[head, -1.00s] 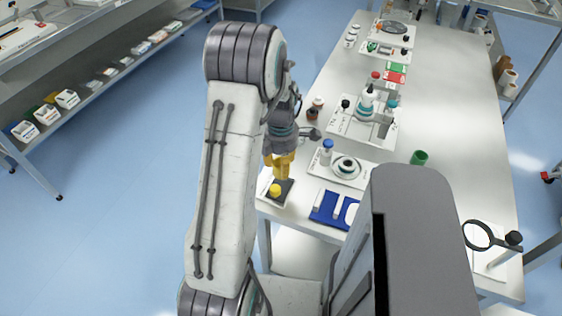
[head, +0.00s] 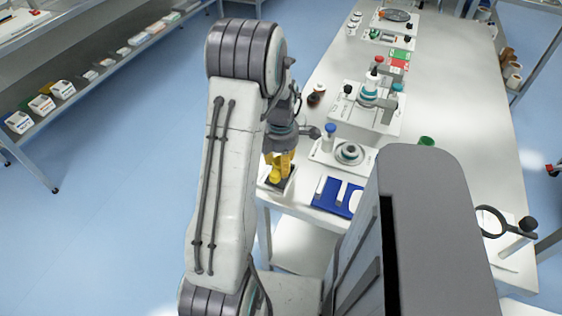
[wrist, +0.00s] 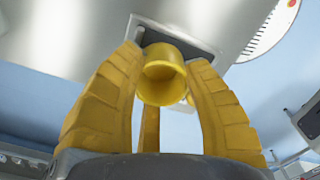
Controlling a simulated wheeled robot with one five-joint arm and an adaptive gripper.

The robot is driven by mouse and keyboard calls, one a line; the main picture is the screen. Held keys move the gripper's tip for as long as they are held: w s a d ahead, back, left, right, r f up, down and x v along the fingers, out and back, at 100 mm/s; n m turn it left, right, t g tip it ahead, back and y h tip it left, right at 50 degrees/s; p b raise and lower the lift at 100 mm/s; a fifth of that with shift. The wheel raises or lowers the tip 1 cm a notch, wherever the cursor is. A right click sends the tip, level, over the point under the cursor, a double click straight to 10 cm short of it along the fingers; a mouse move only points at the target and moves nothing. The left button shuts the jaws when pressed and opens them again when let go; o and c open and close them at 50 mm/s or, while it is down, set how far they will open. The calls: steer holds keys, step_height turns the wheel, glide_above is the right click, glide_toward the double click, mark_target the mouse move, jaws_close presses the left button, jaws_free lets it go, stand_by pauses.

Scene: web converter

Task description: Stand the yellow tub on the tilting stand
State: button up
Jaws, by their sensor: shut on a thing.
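In the head view the tub (head: 273,176) is low beside the fingers of my gripper (head: 281,168), over the dark pad (head: 286,187) at the table's near left corner. My gripper is shut on the tub. I cannot tell whether the tub still touches the pad. I cannot tell for sure which fixture is the tilting stand; a white plate with a round ringed piece (head: 349,152) lies just right of the gripper.
A blue-capped bottle (head: 330,131) stands close to the gripper. A blue tray (head: 338,197) lies at the near edge. A white-based fixture (head: 366,92) with coloured knobs stands farther back. A green cup (head: 427,142) and a ring-shaped lens (head: 491,221) are to the right.

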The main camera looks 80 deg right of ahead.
stand_by(0.3)
steer(key=o, duration=1.4)
steer(key=shift+c, duration=0.2)
steer(key=shift+r, duration=0.15)
step_height(320, 180, up, 7)
steer(key=p, duration=0.5)
stand_by(1.1)
